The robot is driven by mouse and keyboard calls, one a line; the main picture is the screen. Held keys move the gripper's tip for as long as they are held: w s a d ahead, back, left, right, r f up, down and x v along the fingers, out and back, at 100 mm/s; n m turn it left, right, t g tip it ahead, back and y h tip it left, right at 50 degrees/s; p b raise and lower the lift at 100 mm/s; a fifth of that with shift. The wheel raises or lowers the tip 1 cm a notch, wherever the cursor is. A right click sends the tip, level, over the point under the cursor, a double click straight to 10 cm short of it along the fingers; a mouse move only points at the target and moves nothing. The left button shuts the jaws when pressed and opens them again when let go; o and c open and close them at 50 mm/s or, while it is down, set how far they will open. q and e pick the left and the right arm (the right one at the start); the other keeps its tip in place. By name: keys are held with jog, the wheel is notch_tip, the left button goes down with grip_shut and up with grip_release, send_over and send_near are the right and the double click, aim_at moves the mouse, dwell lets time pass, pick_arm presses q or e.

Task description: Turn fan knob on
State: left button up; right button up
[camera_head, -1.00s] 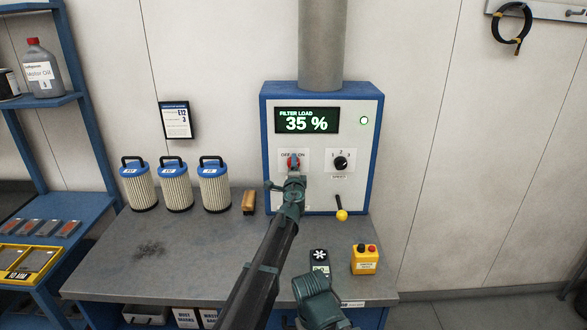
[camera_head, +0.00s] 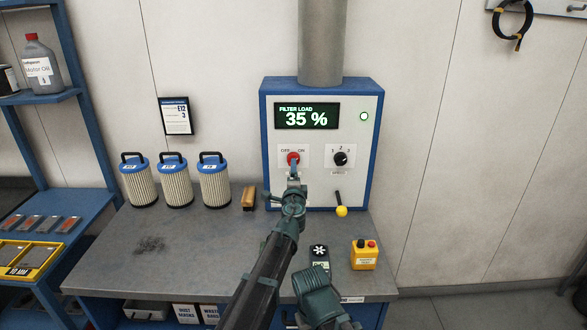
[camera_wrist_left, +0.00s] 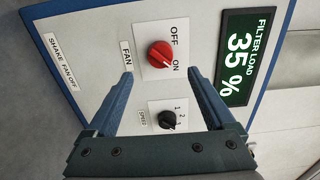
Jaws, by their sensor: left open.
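The red fan knob (camera_head: 293,158) sits on the white face of the control box (camera_head: 356,185), under the OFF and ON labels. In the left wrist view the knob (camera_wrist_left: 160,54) shows large, and its ridge appears slanted toward ON. My left gripper (camera_head: 293,176) is just in front of and below the knob. Its two blue fingers (camera_wrist_left: 160,75) are spread with nothing between them, and the knob shows just beyond the tips, apparently clear of them. My right gripper cannot be made out.
A black speed knob (camera_head: 340,158) is right of the fan knob. A yellow-ended lever (camera_head: 341,210) is below. The display (camera_head: 307,116) reads 35 %. Several filters (camera_head: 174,184) stand on the bench (camera_head: 190,250) at left. A yellow button box (camera_head: 364,256) is at right.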

pick_arm(q)
jog(key=s, duration=0.5)
jog(key=shift+s, duration=0.35)
